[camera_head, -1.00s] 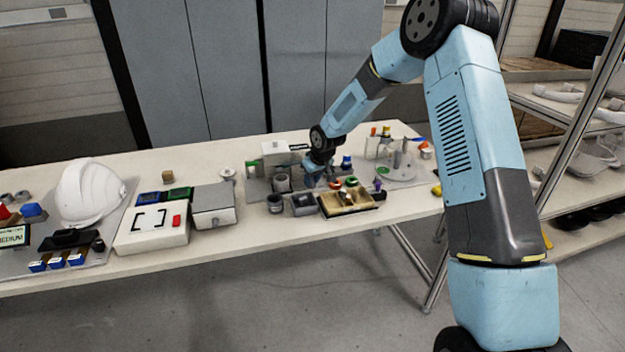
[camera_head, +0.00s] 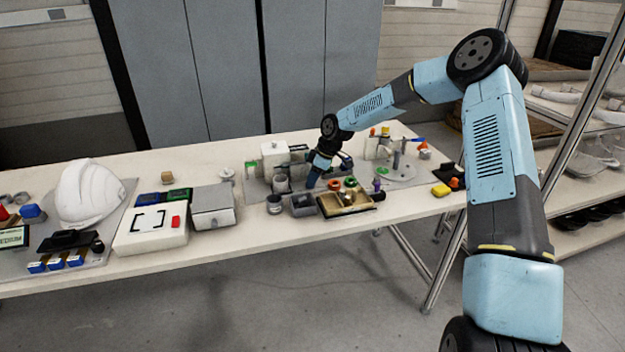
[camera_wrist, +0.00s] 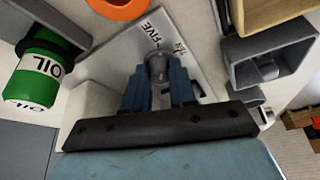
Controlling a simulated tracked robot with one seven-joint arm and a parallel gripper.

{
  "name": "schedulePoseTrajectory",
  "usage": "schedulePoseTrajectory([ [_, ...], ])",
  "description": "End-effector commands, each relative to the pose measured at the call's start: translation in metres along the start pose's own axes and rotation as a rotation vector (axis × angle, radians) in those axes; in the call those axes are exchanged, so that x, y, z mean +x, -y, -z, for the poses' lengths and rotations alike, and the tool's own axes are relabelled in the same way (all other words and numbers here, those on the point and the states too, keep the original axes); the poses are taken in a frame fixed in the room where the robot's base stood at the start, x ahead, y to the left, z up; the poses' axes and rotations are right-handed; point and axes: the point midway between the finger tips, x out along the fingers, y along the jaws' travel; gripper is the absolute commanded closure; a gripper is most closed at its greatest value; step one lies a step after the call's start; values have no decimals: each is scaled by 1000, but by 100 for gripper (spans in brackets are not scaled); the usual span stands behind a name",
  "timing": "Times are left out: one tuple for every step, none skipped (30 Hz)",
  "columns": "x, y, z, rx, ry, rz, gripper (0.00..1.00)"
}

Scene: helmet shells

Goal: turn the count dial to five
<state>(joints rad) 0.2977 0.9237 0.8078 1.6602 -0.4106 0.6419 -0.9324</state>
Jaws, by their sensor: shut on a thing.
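In the wrist view a round grey knob (camera_wrist: 157,64) stands on a light plate (camera_wrist: 118,62) marked with the word FIVE and a second, partly legible word. I take this as the count dial. The two blue fingers of my gripper (camera_wrist: 158,80) are closed on either side of the knob. Which mark the knob points at cannot be made out. In the head view my gripper (camera_head: 312,181) is low over the table, behind the grey bin. The dial is hidden or too small to tell there.
A green OIL container (camera_wrist: 38,75) is left of the gripper in the wrist view. A grey bin (camera_wrist: 268,62) is at right and an orange ring (camera_wrist: 117,6) at the top. In the head view, a tan tray (camera_head: 346,209) lies close right; a white helmet (camera_head: 87,192) stands far left.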

Motion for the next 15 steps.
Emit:
schedulePoseTrajectory([
  [-1, -3, -2, -18, 0, 4, 100],
  [-1, -3, -3, -30, 1, 9, 100],
  [-1, -3, -3, -46, 1, 16, 100],
  [-1, -4, -3, -57, 2, 21, 100],
  [-1, -4, -3, -66, 1, 24, 100],
  [-1, -4, -3, -78, 2, 28, 100],
  [-1, -4, -3, -85, 2, 31, 100],
  [-1, -4, -3, -91, 2, 34, 100],
  [-1, -4, -3, -99, 3, 37, 100],
  [-1, -4, -4, -104, 3, 39, 100],
  [-1, -4, -3, -108, 3, 40, 100],
  [-1, -4, -4, -111, 3, 42, 100],
  [-1, -4, -4, -113, 3, 43, 100],
  [-1, -4, -4, -115, 3, 43, 100],
  [-1, -4, -4, -116, 3, 44, 100],
])
